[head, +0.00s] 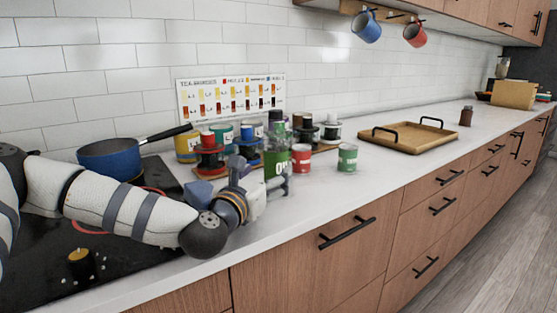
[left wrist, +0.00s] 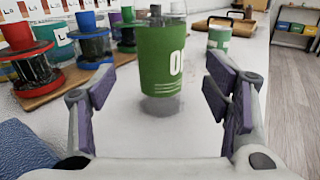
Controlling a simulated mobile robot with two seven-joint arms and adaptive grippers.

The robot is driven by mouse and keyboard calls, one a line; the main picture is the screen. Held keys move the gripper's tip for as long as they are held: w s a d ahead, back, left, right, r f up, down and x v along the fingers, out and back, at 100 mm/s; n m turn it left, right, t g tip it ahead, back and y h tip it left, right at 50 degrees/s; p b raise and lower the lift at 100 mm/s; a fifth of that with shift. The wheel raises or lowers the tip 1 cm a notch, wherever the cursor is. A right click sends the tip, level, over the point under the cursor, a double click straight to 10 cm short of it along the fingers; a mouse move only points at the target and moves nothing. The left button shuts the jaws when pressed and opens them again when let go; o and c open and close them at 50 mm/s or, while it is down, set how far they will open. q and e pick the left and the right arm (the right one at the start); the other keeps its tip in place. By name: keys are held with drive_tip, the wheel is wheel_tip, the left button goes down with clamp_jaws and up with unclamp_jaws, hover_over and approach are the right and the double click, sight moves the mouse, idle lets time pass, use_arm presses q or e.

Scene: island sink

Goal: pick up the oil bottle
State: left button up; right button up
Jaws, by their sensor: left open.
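The oil bottle (head: 275,158) is clear with a green label and a dark cap, and it stands upright on the white counter. In the left wrist view the bottle (left wrist: 162,70) stands ahead, centred between the fingers of my left gripper (left wrist: 162,95). The gripper is open, with purple pads on both sides of the bottle and a gap on each side. In the head view my left gripper (head: 268,190) is beside the bottle's lower part, and my wrist hides some of the counter there. The bottle's top is cut off in the left wrist view. My right gripper is in neither view.
A wooden board (left wrist: 62,90) holding several jars with coloured lids lies left of the bottle. A red can (head: 301,158) and a green can (head: 347,157) stand to its right. A blue pan (head: 110,160) sits on the black stove. A wooden tray (head: 408,139) lies farther right, with clear counter before it.

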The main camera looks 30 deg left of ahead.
sight(272, 168)
use_arm(q)
drive_tip(key=x, duration=0.6)
drive_tip(key=shift+w+f, duration=0.1)
drive_tip(key=shift+w, duration=0.25)
drive_tip(key=c, duration=1.6)
drive_tip(key=shift+c, duration=0.3)
